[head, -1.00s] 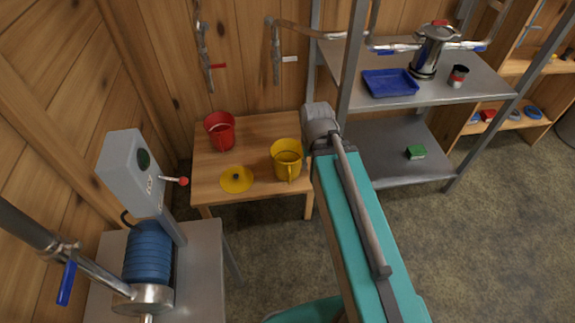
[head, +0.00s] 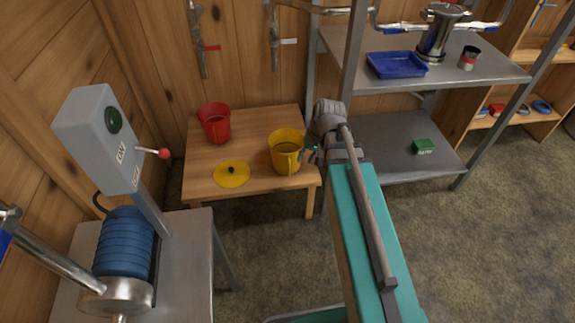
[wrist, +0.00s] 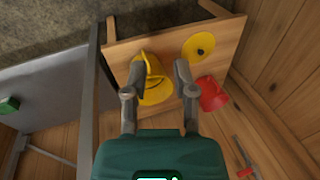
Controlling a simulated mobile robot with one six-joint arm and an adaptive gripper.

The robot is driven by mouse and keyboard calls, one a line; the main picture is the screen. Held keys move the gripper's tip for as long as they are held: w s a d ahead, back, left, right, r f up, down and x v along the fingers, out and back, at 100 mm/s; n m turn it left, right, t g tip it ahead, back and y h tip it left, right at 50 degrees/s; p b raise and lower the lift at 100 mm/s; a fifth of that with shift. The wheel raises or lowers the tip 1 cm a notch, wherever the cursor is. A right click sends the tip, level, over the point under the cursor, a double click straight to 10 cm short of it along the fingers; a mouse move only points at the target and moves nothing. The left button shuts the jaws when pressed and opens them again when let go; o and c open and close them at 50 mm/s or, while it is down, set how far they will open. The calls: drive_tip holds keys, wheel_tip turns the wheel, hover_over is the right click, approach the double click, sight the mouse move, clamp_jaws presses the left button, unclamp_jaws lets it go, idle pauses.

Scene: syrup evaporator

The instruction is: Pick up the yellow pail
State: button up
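The yellow pail (head: 286,157) stands upright on a small wooden table (head: 208,187), near its right edge in the head view. My gripper (head: 311,154) is just right of the pail there, partly hidden by my own arm. In the wrist view my gripper (wrist: 158,68) is open, its two fingers spread apart. The yellow pail (wrist: 155,90) shows in the gap between them, partly overlapped by the left finger. Nothing is held. I cannot tell whether a finger touches the pail.
A yellow lid (head: 231,174) with a dark knob lies left of the pail, and a red pail (head: 214,128) stands behind it. A metal shelf unit (head: 392,137) rises close on the right. A grey machine (head: 103,128) stands front left.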

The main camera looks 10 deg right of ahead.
drive_tip(key=w+d+f+t+y+b, duration=0.1)
drive_tip(key=w+f+b, duration=0.4)
drive_tip(key=f+b, duration=0.5)
drive_tip(key=w+d+f+m+t+y+b, duration=0.1)
drive_tip(key=w+d+f+t+y+b, duration=0.1)
drive_tip(key=w+d+f+b, duration=0.3)
drive_tip(key=w+d+f+m+t+y+b, duration=0.1)
drive_tip(key=w+d+f+y+b, duration=0.3)
drive_tip(key=f+b, duration=1)
drive_tip(key=shift+w+f+t+b, duration=0.45)
drive_tip(key=shift+w+b, duration=1)
drive_tip(key=shift+b, duration=2.2)
drive_tip(key=shift+r, duration=0.15)
drive_tip(key=b+x, duration=0.4)
drive_tip(key=x, duration=0.3)
drive_tip(key=shift+w, duration=0.2)
drive_tip(key=shift+w+a+f, duration=0.25)
drive_tip(key=shift+a+f, duration=0.05)
drive_tip(key=shift+a, duration=0.2)
drive_tip(key=shift+b+x, duration=1.4)
drive_tip(key=shift+x, duration=1.25)
drive_tip(key=shift+a+r, duration=0.1)
